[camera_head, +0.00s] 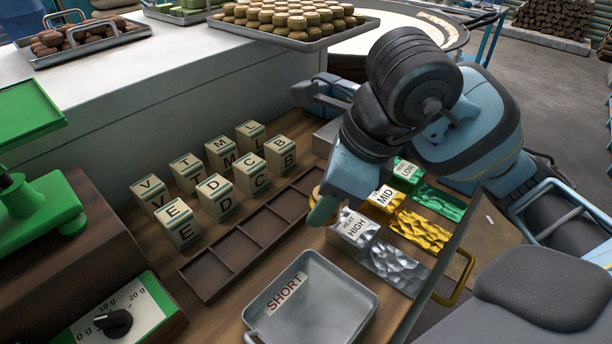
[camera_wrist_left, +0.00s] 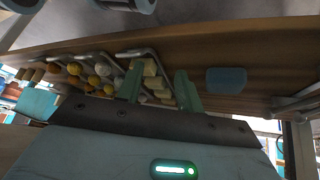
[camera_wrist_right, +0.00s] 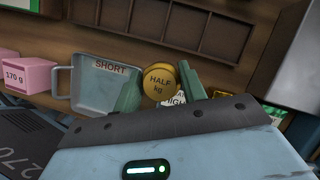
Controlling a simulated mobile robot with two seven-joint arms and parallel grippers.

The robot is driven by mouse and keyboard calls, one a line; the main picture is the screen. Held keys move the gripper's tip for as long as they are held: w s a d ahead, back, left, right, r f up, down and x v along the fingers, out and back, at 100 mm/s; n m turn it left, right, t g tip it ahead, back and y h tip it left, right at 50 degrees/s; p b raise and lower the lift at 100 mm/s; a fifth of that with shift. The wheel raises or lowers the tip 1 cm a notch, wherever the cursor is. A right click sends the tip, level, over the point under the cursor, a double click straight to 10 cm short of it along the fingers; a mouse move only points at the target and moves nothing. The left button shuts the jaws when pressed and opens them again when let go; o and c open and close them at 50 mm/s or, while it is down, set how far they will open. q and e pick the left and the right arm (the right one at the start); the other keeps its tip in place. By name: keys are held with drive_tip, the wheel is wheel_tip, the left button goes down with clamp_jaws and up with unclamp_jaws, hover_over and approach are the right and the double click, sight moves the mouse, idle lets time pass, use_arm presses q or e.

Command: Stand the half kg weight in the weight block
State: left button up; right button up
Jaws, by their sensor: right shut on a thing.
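The half kg weight (camera_wrist_right: 160,81) is a round gold piece marked "HALF kg". In the right wrist view it sits between the green fingers of my right gripper (camera_wrist_right: 159,88), which is shut on it. In the head view my right gripper (camera_head: 324,209) is over the bench beside the "HIGH" block, and only a gold edge of the weight (camera_head: 318,192) shows. I cannot surely pick out the weight block; my right arm covers part of the bench. My left gripper (camera_wrist_left: 157,86) is open and empty in the left wrist view, and does not show in the head view.
A metal "SHORT" tray (camera_head: 335,302) and a dark compartment tray (camera_head: 215,280) lie close by. Lettered cubes (camera_head: 215,197) stand behind. Silver "HIGH" (camera_head: 355,227), gold "MID" (camera_head: 385,198) and green "LOW" (camera_head: 408,170) blocks are at the right. A green scale (camera_head: 40,215) is at the left.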

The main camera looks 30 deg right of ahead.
hover_over(309, 183)
drive_tip(key=d, duration=0.1)
drive_tip(key=shift+s+f, duration=0.45)
drive_tip(key=shift+f, duration=1.75)
drive_tip(key=shift+f, duration=0.25)
drive_tip(key=o, duration=1.3)
drive_tip(key=shift+o, duration=0.2)
drive_tip(key=shift+s+d+r, duration=0.1)
drive_tip(key=shift+r, duration=0.45)
drive_tip(key=p+v, duration=0.1)
drive_tip(key=v, duration=1)
drive_tip(key=shift+r, duration=0.15)
